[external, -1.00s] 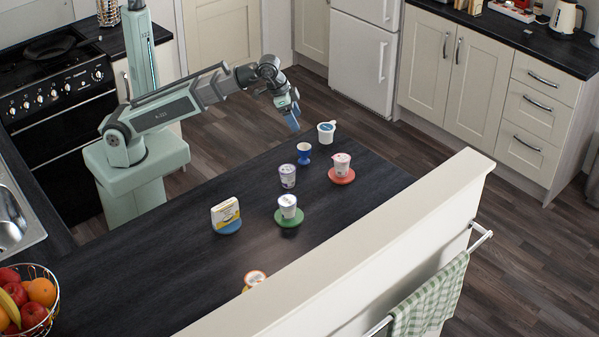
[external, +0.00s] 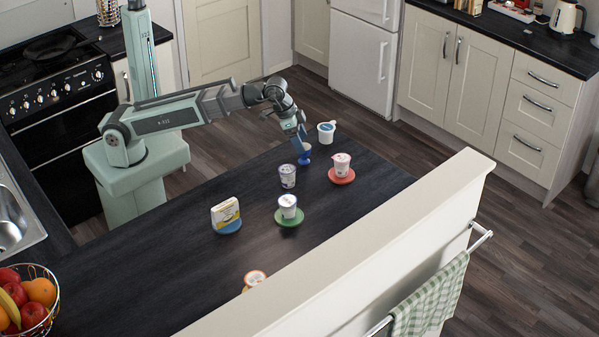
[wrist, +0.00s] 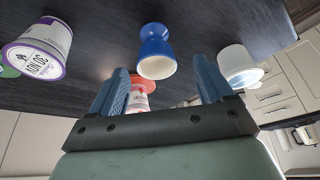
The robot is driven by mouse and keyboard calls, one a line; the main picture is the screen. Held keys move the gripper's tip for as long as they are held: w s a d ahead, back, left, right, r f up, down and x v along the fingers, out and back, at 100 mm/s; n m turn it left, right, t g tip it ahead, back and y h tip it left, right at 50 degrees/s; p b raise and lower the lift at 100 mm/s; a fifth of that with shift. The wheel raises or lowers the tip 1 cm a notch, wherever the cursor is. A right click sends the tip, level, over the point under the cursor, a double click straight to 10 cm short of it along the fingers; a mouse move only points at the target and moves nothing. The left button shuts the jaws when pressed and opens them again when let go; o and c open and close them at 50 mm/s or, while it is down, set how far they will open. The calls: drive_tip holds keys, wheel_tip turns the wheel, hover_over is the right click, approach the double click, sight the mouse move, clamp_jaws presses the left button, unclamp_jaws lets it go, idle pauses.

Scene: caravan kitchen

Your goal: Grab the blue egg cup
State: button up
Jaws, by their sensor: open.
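The blue egg cup (external: 305,160), white inside, stands on the dark worktop near its far end. In the external view my gripper (external: 299,146) is just above it, fingers pointing down and partly covering it. In the wrist view the egg cup (wrist: 154,45) appears just beyond the fingertips, lined up with the gap between the two blue fingers. My gripper (wrist: 160,70) is open and empty. I cannot tell whether a finger touches the cup.
A white cup with blue contents (external: 326,133) stands close by, to the right. A purple-and-white pot (external: 288,176) is just in front. A pot on a red saucer (external: 342,177) and one on a green saucer (external: 289,221) stand nearby. A raised cream ledge (external: 400,225) borders the worktop.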

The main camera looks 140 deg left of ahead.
drive_tip(key=shift+x, duration=2.7)
drive_tip(key=shift+w+d, duration=0.15)
drive_tip(key=shift+c, duration=0.4)
drive_tip(key=c, duration=1)
